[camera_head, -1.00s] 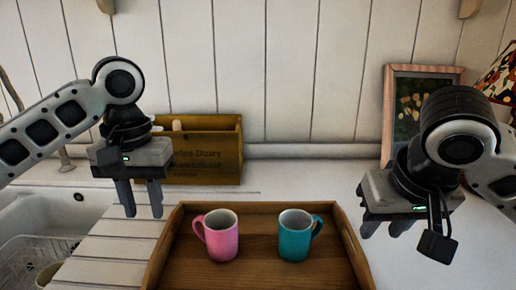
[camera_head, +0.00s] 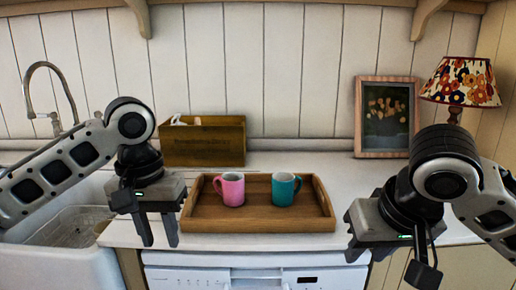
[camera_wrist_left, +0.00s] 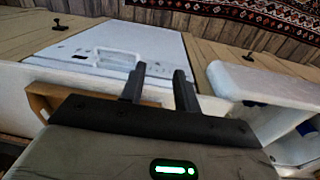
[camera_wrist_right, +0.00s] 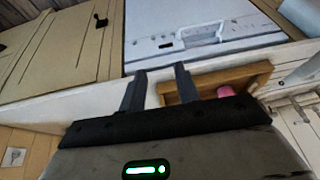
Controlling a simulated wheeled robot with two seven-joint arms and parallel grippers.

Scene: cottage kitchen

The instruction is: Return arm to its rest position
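My left gripper (camera_head: 159,236) hangs in front of the tray's left end, fingers apart and empty. Its two fingers also show apart in the left wrist view (camera_wrist_left: 158,82). My right gripper (camera_head: 368,252) is to the right of the tray, in front of the counter edge. Its fingers show apart with nothing between them in the right wrist view (camera_wrist_right: 159,82). The wooden tray (camera_head: 256,225) lies on the counter between the grippers. A pink mug (camera_head: 232,190) and a teal mug (camera_head: 283,190) stand upright on it, handles facing outward.
A wooden box (camera_head: 205,145) stands behind the tray. A framed picture (camera_head: 386,117) and a patterned lamp (camera_head: 461,82) are at the back right. A sink (camera_head: 60,250) with a faucet (camera_head: 42,80) is at left. A white dishwasher (camera_head: 250,275) is below the counter.

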